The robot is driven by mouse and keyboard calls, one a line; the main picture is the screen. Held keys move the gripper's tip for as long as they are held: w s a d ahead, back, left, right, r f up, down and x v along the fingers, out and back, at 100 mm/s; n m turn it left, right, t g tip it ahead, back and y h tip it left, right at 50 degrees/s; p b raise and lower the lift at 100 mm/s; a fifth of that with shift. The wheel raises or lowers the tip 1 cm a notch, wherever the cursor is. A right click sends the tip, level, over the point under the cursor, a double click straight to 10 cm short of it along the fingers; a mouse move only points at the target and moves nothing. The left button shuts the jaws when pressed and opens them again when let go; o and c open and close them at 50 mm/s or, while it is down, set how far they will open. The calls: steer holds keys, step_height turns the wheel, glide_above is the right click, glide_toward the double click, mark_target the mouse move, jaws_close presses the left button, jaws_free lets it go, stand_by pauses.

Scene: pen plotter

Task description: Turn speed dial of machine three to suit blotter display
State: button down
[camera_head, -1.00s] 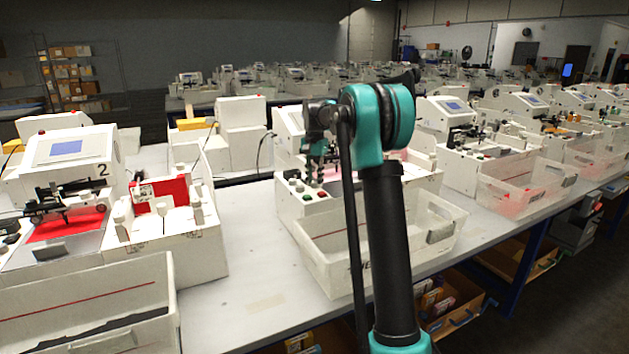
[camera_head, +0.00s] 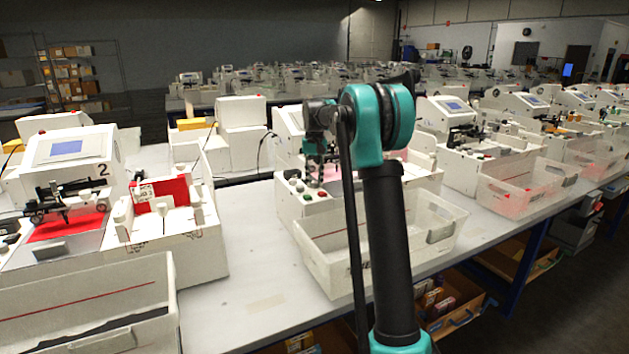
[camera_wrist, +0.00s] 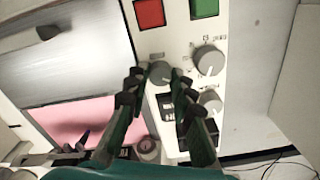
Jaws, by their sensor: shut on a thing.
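Machine three, the white machine (camera_head: 289,120) in the middle of the table, stands behind my arm, which hides much of it. In the wrist view its white control panel (camera_wrist: 232,75) carries several grey dials. My gripper (camera_wrist: 160,74) is shut on one grey dial (camera_wrist: 160,71), with a dark fingertip on each side. A larger dial (camera_wrist: 208,60) with a printed scale is to the right, and another dial (camera_wrist: 210,100) is below that one. The lettering is too blurred to read. I cannot make out the blotter display. In the head view my gripper (camera_head: 318,172) is at the panel.
A red button (camera_wrist: 150,13) and a green button (camera_wrist: 204,8) sit close above the dials. A pink surface (camera_wrist: 85,120) lies left of the panel. A clear bin (camera_head: 325,262) stands before the machine. Machine 2 (camera_head: 66,150) is at left, with bare table between.

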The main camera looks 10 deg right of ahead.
mark_target(314, 182)
steer(key=shift+n, duration=1.1)
steer(key=c, duration=1.6)
jaws_free()
steer(key=shift+r, duration=0.1)
step_height(314, 182, up, 12)
steer(key=shift+f, duration=0.1)
